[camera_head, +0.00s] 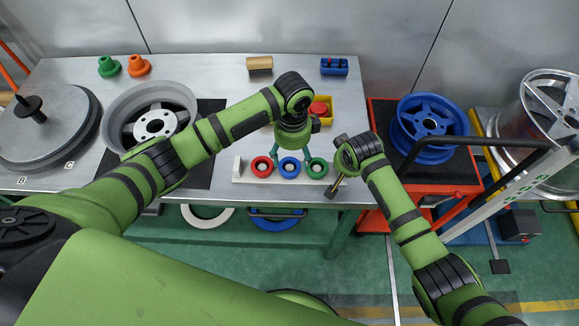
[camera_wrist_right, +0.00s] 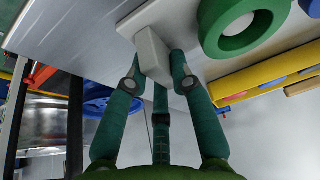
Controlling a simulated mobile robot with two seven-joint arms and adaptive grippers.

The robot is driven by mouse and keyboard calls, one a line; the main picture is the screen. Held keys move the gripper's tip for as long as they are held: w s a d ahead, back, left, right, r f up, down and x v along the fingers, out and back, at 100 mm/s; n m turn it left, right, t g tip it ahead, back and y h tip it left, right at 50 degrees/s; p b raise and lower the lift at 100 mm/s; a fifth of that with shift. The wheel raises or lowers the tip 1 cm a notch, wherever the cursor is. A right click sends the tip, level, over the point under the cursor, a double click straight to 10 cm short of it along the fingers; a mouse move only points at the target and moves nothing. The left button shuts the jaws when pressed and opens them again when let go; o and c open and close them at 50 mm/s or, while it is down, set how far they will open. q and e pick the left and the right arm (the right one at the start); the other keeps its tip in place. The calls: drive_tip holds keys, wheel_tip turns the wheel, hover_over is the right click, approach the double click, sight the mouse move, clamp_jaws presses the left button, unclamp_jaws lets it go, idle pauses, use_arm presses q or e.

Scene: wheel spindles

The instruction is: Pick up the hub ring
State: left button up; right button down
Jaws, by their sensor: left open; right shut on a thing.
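A red ring (camera_head: 262,167), a blue ring (camera_head: 290,167) and a green ring (camera_head: 317,168) sit in a row on a pale rack (camera_head: 242,179) at the bench's front edge. I cannot tell which one is the hub ring. My left gripper (camera_head: 291,157) is open above the row, its fingers at either side of the blue ring; contact is unclear. My right gripper (camera_wrist_right: 158,58) is shut on the rack's pale end post (camera_wrist_right: 153,56), beside the green ring (camera_wrist_right: 240,22). In the head view the right wrist hides most of that grip.
A grey wheel (camera_head: 152,122) and a round plate stack (camera_head: 45,130) stand left on the bench. A yellow bin (camera_head: 331,104) with a red part is behind the rack. A blue wheel (camera_head: 429,122) sits on a red cart at right.

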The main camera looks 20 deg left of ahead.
sight(291, 168)
use_arm(q)
drive_tip(key=f, duration=0.6)
drive_tip(key=shift+w+a+f, duration=0.15)
drive_tip(key=shift+a+f, duration=0.05)
drive_tip(key=shift+f, duration=0.05)
drive_tip(key=shift+c, duration=0.4)
drive_tip(key=c, duration=0.4)
drive_tip(key=shift+c, duration=0.2)
